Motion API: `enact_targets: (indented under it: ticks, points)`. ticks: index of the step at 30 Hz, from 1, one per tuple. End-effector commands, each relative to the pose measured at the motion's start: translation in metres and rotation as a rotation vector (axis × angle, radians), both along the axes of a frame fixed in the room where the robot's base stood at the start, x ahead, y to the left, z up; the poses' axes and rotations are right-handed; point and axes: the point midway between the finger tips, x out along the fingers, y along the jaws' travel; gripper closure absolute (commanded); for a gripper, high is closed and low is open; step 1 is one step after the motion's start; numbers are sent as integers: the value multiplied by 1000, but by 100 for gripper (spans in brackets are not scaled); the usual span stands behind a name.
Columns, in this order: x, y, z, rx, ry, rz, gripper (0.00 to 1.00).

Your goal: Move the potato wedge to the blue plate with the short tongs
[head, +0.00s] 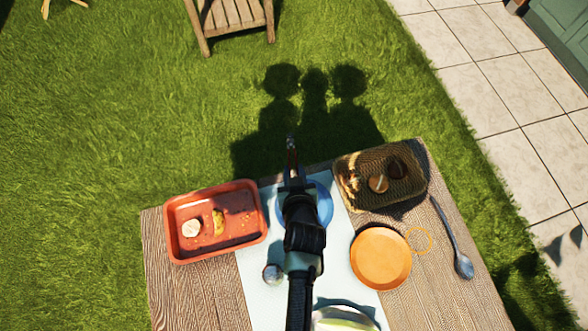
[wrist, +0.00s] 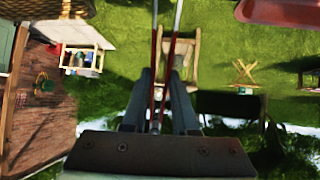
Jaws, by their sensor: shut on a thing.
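My gripper (head: 292,184) is shut on the short tongs (head: 291,152) over the far edge of the table. In the wrist view, the red and silver arms of the tongs (wrist: 160,75) extend from between my gripper's fingers (wrist: 160,105), with a gap between them and no food visible there. A yellow-brown piece, seemingly the potato wedge (head: 219,222), lies in the red tray (head: 257,213) at the left. The blue plate (head: 323,205) is on the light runner, largely hidden beneath my arm. No food shows on its visible part.
A pale round piece (head: 191,228) lies left of the wedge. A wicker basket (head: 350,197) with brown items stands right of the blue plate. An orange plate (head: 380,258), a thin ring (head: 418,241) and a spoon (head: 455,245) lie at right. A silvery round object (head: 272,273) is left of my arm.

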Motion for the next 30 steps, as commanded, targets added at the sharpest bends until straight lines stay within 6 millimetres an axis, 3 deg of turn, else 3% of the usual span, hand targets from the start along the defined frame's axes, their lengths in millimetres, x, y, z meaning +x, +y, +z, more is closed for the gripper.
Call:
enact_targets:
  ticks: [6, 7, 8, 26, 30]
  points:
    - [1, 0, 1, 0, -2, -1, 100]
    - [1, 0, 1, 0, -2, -1, 70]
    - [1, 0, 1, 0, -2, -1, 64]
    - [0, 0, 1, 0, -1, -1, 64]
    - [0, 0, 12, -1, -2, 0, 64]
